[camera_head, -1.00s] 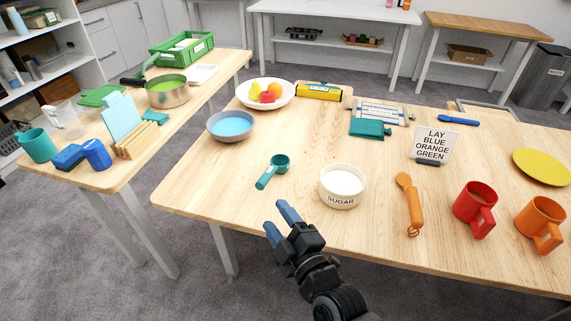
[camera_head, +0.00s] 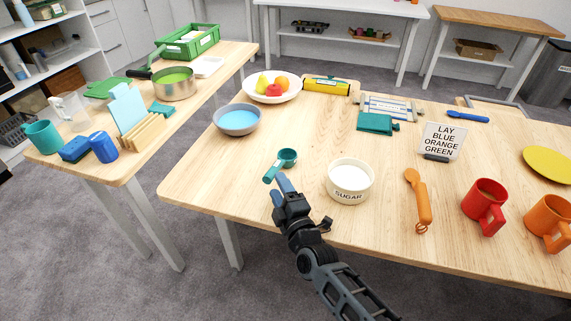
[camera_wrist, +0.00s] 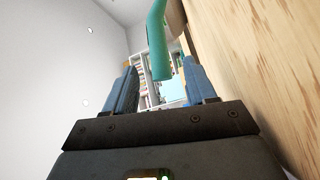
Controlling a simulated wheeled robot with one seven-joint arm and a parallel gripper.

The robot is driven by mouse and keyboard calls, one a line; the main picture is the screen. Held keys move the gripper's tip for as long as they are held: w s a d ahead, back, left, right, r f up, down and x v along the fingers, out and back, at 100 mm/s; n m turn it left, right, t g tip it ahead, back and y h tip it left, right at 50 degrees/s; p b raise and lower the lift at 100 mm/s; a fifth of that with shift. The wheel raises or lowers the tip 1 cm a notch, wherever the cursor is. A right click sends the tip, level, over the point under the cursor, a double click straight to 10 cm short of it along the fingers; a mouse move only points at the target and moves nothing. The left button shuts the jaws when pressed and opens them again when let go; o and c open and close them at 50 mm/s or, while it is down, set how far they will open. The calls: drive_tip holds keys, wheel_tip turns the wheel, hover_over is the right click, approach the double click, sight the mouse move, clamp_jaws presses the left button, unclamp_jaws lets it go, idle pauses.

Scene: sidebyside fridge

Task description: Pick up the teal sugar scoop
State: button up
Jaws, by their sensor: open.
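The teal sugar scoop (camera_head: 286,157) lies on the wooden table left of the white sugar bowl (camera_head: 349,184), with its handle (camera_head: 272,172) toward the near left. My gripper (camera_head: 281,186) is open, with its blue fingertips right by the handle's end in the head view. In the wrist view the teal handle (camera_wrist: 158,50) reaches down from the top between the two blue fingers of my gripper (camera_wrist: 163,88). The fingers stand apart with gaps on both sides. I cannot tell whether either finger touches the handle.
A blue bowl (camera_head: 237,119) stands behind and left of the scoop. An orange spoon (camera_head: 418,198), a red mug (camera_head: 484,206) and a sign (camera_head: 441,141) are to the right. The table's near edge runs under my arm. The wood between bowl and scoop is clear.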

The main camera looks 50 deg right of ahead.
sight(271, 174)
drive_tip(key=shift+x, duration=3.05)
drive_tip(key=shift+c, duration=0.4)
drive_tip(key=shift+r, duration=0.1)
clamp_jaws()
